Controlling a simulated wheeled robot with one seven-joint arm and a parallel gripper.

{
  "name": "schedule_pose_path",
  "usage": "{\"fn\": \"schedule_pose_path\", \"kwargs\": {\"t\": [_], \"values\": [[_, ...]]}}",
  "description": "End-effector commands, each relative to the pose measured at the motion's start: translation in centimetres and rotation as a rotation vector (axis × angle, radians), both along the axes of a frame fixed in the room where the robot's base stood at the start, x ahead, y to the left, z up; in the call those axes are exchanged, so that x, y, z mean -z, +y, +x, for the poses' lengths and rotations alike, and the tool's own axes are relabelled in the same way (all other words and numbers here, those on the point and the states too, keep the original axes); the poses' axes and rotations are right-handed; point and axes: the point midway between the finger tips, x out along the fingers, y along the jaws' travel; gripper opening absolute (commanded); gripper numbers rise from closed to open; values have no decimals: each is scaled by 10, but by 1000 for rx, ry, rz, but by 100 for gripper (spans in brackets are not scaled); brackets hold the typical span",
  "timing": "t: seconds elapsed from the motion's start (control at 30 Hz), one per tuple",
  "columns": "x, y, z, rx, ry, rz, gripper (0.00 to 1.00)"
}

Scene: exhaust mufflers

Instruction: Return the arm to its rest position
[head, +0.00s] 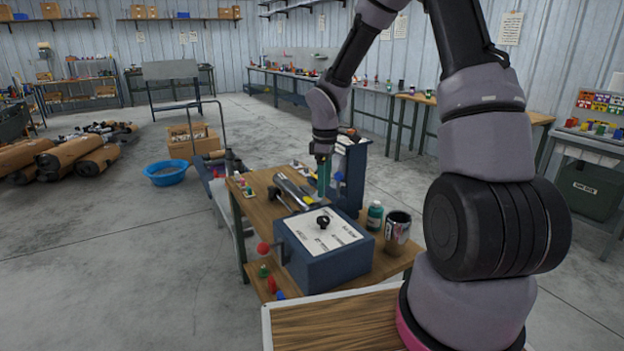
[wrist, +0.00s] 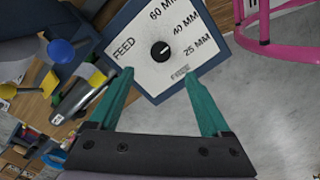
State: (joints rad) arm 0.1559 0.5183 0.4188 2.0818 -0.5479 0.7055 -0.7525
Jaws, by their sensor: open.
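My arm (head: 485,130) rises at the right of the head view and bends over toward the workbench. My gripper (head: 322,190) points down over the bench, behind the blue box with the dial. In the wrist view my gripper (wrist: 160,78) shows two teal fingers spread wide, with nothing between them. Beyond the fingertips is the box's white dial plate (wrist: 155,35), marked FEED, 60 MM, 40 MM and 25 MM, with a black knob (wrist: 160,49). The same knob (head: 323,221) stands on top of the box in the head view.
The blue box (head: 325,265) sits on a wooden bench (head: 262,212). A green bottle (head: 375,216) and a metal can (head: 397,232) stand right of it. A metal cylinder (head: 292,190) lies behind it. A blue basin (head: 166,173) is on the floor. Open floor lies left of the bench.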

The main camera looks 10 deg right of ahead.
Motion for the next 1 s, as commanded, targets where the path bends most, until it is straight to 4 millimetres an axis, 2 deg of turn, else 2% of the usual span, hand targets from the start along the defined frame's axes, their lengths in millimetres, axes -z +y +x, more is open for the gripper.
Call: {"fn": "schedule_pose_path", "kwargs": {"t": [0.13,0.27,0.4,0.6,0.8,1.0], "values": [[-35,-9,-6,99,-46,-17,82],[-88,-24,-23,278,-116,-25,82],[-143,-37,-50,494,-196,2,82],[-210,-48,-98,799,-298,105,82],[-259,-53,-155,1083,-368,283,82],[-288,-53,-202,1294,-384,481,82]]}}
